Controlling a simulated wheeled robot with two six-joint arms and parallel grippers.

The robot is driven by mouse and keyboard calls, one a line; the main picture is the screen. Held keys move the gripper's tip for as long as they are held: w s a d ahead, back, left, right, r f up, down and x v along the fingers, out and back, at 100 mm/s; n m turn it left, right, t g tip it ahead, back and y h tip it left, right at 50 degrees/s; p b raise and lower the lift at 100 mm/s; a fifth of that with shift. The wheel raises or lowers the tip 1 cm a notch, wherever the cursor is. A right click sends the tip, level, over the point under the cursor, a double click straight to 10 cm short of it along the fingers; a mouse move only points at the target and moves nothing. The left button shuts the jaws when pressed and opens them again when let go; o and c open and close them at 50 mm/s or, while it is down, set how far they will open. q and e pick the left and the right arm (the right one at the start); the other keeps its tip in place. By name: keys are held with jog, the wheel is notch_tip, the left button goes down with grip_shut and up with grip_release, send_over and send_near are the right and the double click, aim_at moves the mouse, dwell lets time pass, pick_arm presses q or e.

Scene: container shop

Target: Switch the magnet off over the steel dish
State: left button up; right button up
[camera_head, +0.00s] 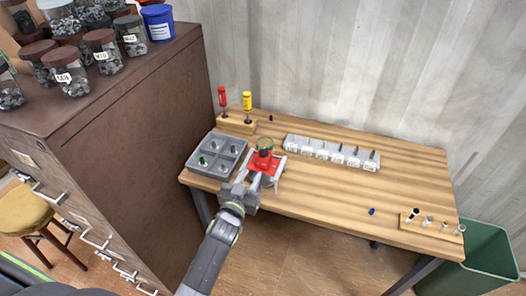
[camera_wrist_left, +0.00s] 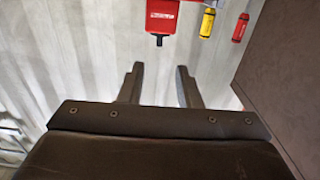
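A red block-shaped device (camera_head: 270,168) with a dark knob, which looks like the magnet, is at the table's left front. It also shows in the left wrist view (camera_wrist_left: 170,17), with a black stub pointing down, beyond my fingertips. A small round dish with a greenish rim (camera_head: 265,142) is just behind it and partly hidden; I cannot tell whether it is the steel dish. My left gripper (camera_head: 262,180) is at the near side of the red device. In the wrist view its fingers (camera_wrist_left: 159,68) are apart with nothing between them. My right gripper is not in view.
A grey compartment tray (camera_head: 216,176) stands left of the gripper. A wooden holder (camera_head: 237,125) carries red and yellow screwdrivers. A row of white bins (camera_head: 332,155) stands behind. A small blue piece (camera_head: 372,211) and a peg rack (camera_head: 431,226) are right. The table's middle is clear.

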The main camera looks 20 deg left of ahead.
aim_at(262, 154)
pick_arm(q)
jog(key=w+b, duration=0.2)
jog(key=w, duration=0.1)
jog(key=w+b, duration=0.2)
jog(key=w, duration=0.2)
jog(key=w+b, duration=0.2)
jog(key=w, duration=0.2)
jog(key=shift+w+d+f, duration=0.2)
jog(key=shift+w+d, duration=0.05)
jog(key=shift+d, duration=0.05)
jog(key=shift+w+r, duration=0.1)
jog(key=shift+w, duration=0.45)
jog(key=shift+c, duration=0.3)
grip_shut()
